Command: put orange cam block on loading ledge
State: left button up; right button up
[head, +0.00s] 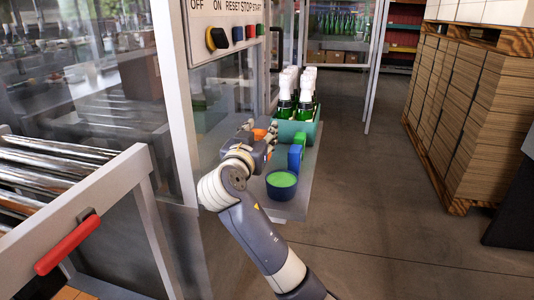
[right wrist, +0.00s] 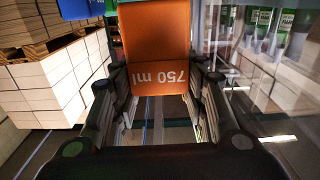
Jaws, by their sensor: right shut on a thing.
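The orange cam block (right wrist: 158,45), marked "750 ml", is between the fingers of my right gripper (right wrist: 160,88) in the right wrist view. In the head view my right gripper (head: 262,142) is shut on it, and only a small orange part of the block (head: 260,134) shows behind the fingers. The grey loading ledge (head: 296,209) runs along the machine's glass side. The gripper and block appear over its left side; the picture does not show whether the block touches it. My left gripper is not in view.
A roller conveyor (head: 60,165) is at left, stacked cartons (head: 462,120) at right. Grey floor between is clear.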

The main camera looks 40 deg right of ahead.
jog(key=shift+s+f, duration=0.1)
jog(key=shift+f, duration=0.7)
notch_tip(320, 180, down, 4)
jog(key=shift+f+b, duration=0.1)
jog(key=shift+b, duration=0.35)
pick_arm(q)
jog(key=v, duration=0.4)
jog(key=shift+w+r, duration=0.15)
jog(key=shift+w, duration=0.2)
pick_arm(e)
jog(key=shift+f, duration=0.25)
jog(key=shift+f, duration=0.1)
jog(key=o, duration=1.1)
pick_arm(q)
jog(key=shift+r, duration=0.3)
